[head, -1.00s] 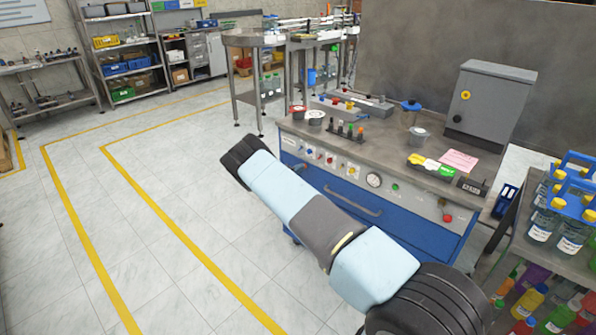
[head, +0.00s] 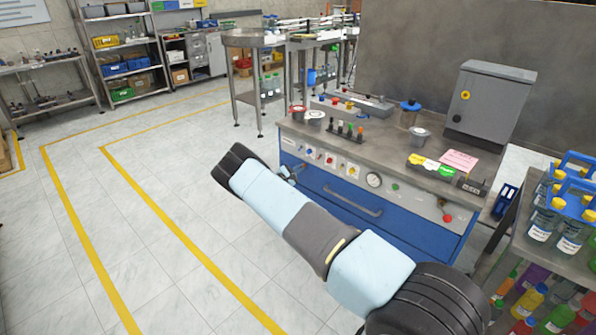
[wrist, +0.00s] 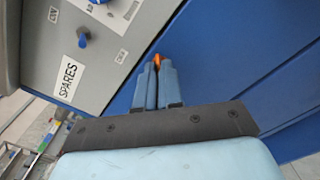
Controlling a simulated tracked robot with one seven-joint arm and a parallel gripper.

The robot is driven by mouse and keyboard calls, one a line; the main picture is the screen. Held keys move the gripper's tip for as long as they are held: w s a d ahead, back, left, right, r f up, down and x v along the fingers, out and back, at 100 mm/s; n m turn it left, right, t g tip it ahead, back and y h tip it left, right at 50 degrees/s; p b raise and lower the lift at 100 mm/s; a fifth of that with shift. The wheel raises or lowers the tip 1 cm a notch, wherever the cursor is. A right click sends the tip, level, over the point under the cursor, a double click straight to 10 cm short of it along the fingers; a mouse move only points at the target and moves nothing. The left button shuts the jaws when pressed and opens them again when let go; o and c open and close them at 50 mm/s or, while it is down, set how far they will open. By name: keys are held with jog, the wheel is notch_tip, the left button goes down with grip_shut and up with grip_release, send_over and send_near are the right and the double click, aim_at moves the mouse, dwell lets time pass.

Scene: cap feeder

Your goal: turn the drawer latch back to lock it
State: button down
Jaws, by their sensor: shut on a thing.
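The orange drawer latch (wrist: 157,58) shows as a small tip between my finger ends in the wrist view. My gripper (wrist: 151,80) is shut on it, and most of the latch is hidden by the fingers. The blue drawer front (wrist: 235,70) lies behind the fingers and to their right. In the head view, the drawer front (head: 333,204) is on the near side of the bench, and its grey handle (head: 352,201) shows. My arm crosses in front of the bench, and the latch cannot be made out there.
A grey panel with a SPARES label (wrist: 67,80) and a blue knob (wrist: 84,40) is left of my fingers. The bench top (head: 375,150) holds jars and a grey box (head: 491,105). A bottle rack (head: 560,235) stands at the right. The floor at left is clear.

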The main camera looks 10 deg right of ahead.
jog(key=shift+s+d+f+n, duration=0.1)
jog(key=shift+f+n, duration=0.1)
jog(key=shift+n, duration=1.85)
jog(key=shift+s+f+n, duration=0.1)
jog(key=shift+f+n, duration=0.05)
jog(key=shift+n, duration=1.9)
jog(key=c, duration=1.3)
grip_release()
jog(key=shift+w+r, duration=0.1)
jog(key=shift+r, duration=0.1)
jog(key=v, duration=1.3)
jog(key=shift+a, duration=0.4)
